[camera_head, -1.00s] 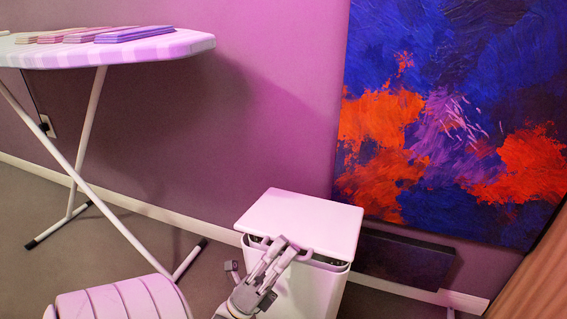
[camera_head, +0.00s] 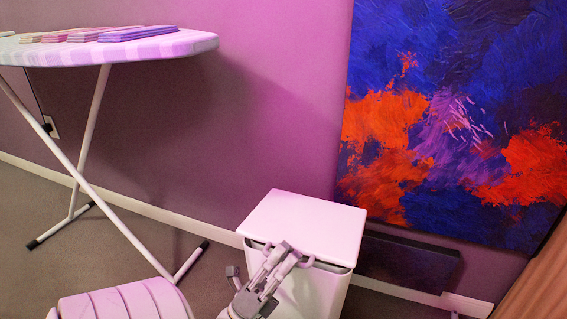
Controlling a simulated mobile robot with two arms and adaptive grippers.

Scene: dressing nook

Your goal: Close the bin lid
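The white bin (camera_head: 318,291) stands on the floor against the wall at the lower middle. Its flat, pale lid (camera_head: 305,225) lies over the top, nearly level, with a thin dark gap along the front edge. My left gripper (camera_head: 284,252) is at the lid's front edge, left of its middle, with its fingers pointing up and away from me. The fingertips look to be at or touching that edge. Their spacing is not clear from this angle. The gripper hides part of the bin's front. My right gripper is not in view.
An ironing board (camera_head: 160,45) with folded cloths (camera_head: 138,33) stands at the left, its crossed legs reaching toward the bin. A pink ribbed, rounded object (camera_head: 122,300) is at the bottom left. A large painting (camera_head: 450,120) and a dark box (camera_head: 405,262) are behind at right.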

